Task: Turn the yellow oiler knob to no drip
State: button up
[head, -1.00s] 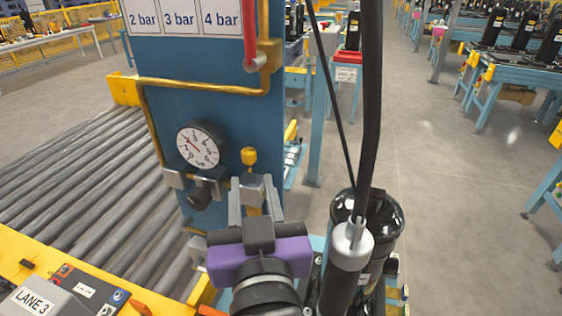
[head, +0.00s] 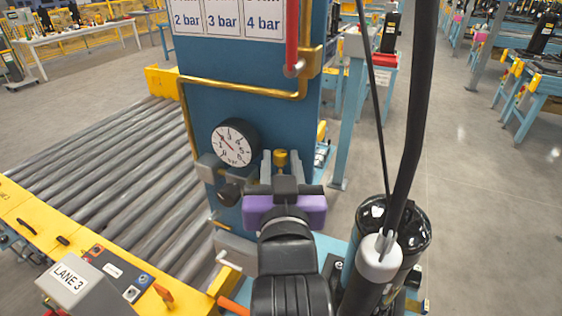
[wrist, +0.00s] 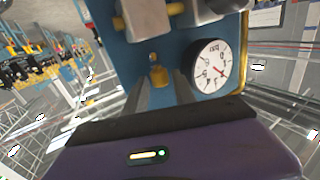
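The yellow oiler knob (head: 281,157) is a small upright brass-yellow piece at the front of the blue panel, right of the round pressure gauge (head: 235,143). My gripper (head: 280,165), purple and black, is open, its two grey fingers upright on either side of the knob. In the wrist view the knob (wrist: 159,76) shows between the fingers, with a visible gap on each side. I cannot tell how far the fingertips reach around it. The lower fitting of the oiler is hidden behind my gripper. The gauge (wrist: 212,66) also shows in the wrist view, right of the fingers.
A black regulator knob (head: 229,192) sits below the gauge, left of my gripper. A yellow pipe (head: 240,90) and bar cards (head: 228,22) are above. A roller conveyor (head: 110,160) lies left; a black compressor (head: 418,232) stands close on the right.

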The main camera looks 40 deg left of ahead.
grip_shut()
jog(key=shift+s+a+m+t+h+b, duration=0.1)
jog(key=shift+m+t+h+b, duration=0.2)
jog(key=shift+t+h+b, duration=0.15)
jog(key=shift+f+m+h+b, duration=0.15)
jog(key=shift+m+h+b, duration=0.15)
jog(key=shift+h+b, duration=0.1)
jog(key=m+t+h+b, duration=0.1)
jog(key=h+b, duration=0.1)
jog(key=m+t+h+b, duration=0.1)
jog(key=m+h+b, duration=0.1)
jog(key=b, duration=0.1)
jog(key=shift+s+a+f, duration=0.1)
jog(key=shift+s+a, duration=0.1)
jog(key=shift+a, duration=0.15)
jog(key=m+h+b, duration=0.1)
jog(key=m+t+h+b, duration=0.1)
jog(key=h, duration=0.1)
jog(key=m+h+b, duration=0.1)
jog(key=h+b, duration=0.1)
jog(key=shift+a, duration=0.25)
jog(key=shift+r+m+h, duration=0.25)
jog(key=shift+m, duration=0.05)
jog(key=shift+o, duration=0.2)
grip_release()
